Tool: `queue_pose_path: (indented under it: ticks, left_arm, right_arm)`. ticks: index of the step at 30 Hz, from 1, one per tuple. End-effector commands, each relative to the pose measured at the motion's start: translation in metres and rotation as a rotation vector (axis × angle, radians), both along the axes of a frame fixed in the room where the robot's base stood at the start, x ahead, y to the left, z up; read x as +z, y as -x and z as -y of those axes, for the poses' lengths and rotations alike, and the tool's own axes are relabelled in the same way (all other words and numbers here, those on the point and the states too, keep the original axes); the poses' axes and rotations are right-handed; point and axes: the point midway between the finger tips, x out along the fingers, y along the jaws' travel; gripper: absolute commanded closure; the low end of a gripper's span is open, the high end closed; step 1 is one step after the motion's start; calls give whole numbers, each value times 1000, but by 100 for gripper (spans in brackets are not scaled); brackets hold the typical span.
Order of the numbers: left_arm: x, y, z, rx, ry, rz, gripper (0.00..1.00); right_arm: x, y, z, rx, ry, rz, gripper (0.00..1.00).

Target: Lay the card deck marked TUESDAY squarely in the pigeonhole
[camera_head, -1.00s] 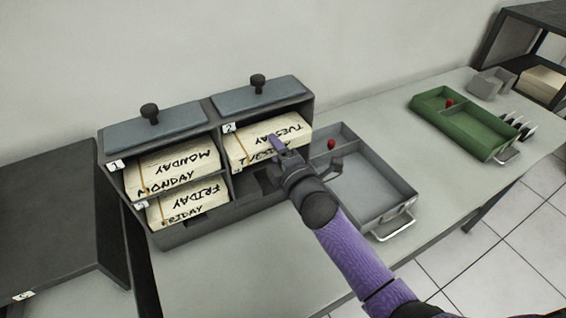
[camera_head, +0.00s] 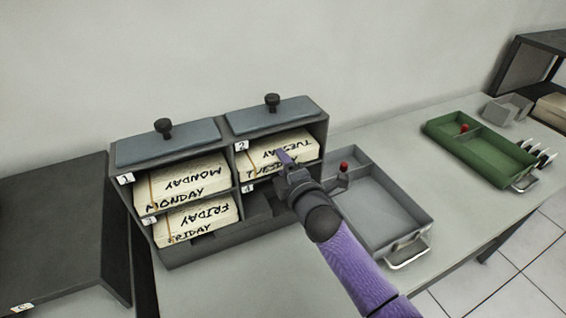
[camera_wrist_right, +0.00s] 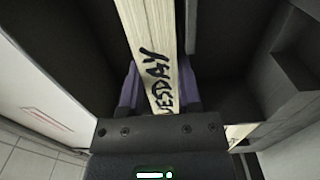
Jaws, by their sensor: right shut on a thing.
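The TUESDAY deck (camera_head: 305,146) is a thick cream card block lying inside the upper right pigeonhole (camera_head: 326,135), tagged 2. Its marked top and part of its front edge show; the gripper hides part of that front, and its back end is in shadow. My right gripper (camera_head: 287,160) is at the mouth of the pigeonhole, shut on the deck's front end. In the right wrist view the deck (camera_wrist_right: 150,30) stands between the two purple fingers, with "ESDAY" readable. Whether it touches the side walls I cannot tell. My left gripper is not in view.
The MONDAY deck (camera_head: 190,182) and FRIDAY deck (camera_head: 205,219) fill the left pigeonholes. The lower right pigeonhole (camera_head: 262,208) looks empty. A grey tray (camera_head: 412,212) with a red-knobbed piece (camera_head: 344,167) stands close to my right arm. A green tray (camera_head: 478,145) is farther right.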

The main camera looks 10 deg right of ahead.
Motion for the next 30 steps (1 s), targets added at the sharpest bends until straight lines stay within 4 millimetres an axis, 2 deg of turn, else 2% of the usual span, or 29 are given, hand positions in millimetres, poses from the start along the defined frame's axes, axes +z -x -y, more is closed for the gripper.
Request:
queue_pose_path:
  ticks: [6, 7, 12, 13, 20, 23, 30]
  left_arm:
    - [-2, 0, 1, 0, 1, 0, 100]
    - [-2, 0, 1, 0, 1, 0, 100]
    - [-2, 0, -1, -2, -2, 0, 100]
    - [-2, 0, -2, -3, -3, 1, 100]
    - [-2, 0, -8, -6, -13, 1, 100]
    - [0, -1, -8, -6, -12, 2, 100]
    - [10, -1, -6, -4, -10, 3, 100]
  right_arm:
    - [-2, 0, 0, 0, -1, 2, 100]
    - [-2, 0, 0, 0, -1, 2, 54]
    - [-2, 0, 0, 0, 0, 2, 18]
    - [-2, 0, 0, 0, 0, 2, 15]
    - [-4, 0, 0, -1, 0, -2, 15]
    - [-4, 7, 2, 0, 0, -3, 15]
    - [-3, 59, 11, 0, 1, -4, 15]
